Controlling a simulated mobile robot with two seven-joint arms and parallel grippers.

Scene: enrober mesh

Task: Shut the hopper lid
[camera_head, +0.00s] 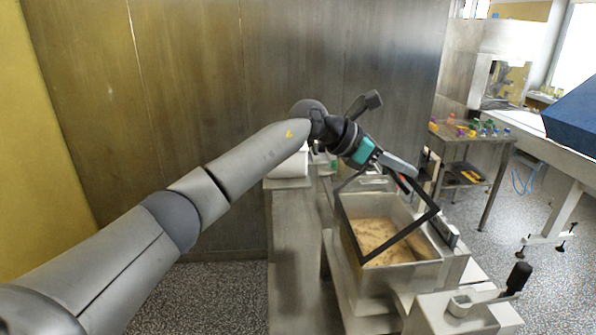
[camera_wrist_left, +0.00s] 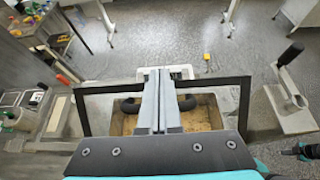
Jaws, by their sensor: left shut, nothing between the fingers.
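The hopper (camera_head: 350,205) is an open-topped metal box with tan, crumbly material (camera_head: 375,232) inside. Its lid (camera_head: 400,234) is a dark rectangular frame, standing tilted over the opening; the material shows through it. In the left wrist view the lid frame (camera_wrist_left: 95,90) spans both sides of the fingers, with the material (camera_wrist_left: 205,115) behind. My left gripper (camera_head: 410,171) is at the upper part of the lid frame, its fingers together and empty. I cannot tell whether it touches the frame. The fingers (camera_wrist_left: 160,75) also show shut in the left wrist view.
A crank with a black handle (camera_head: 518,277) stands at the front right of the machine. A metal side table (camera_head: 475,138) with small coloured items is at the back right. A metal panel wall (camera_head: 290,60) rises behind my left arm. Speckled floor is open at right.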

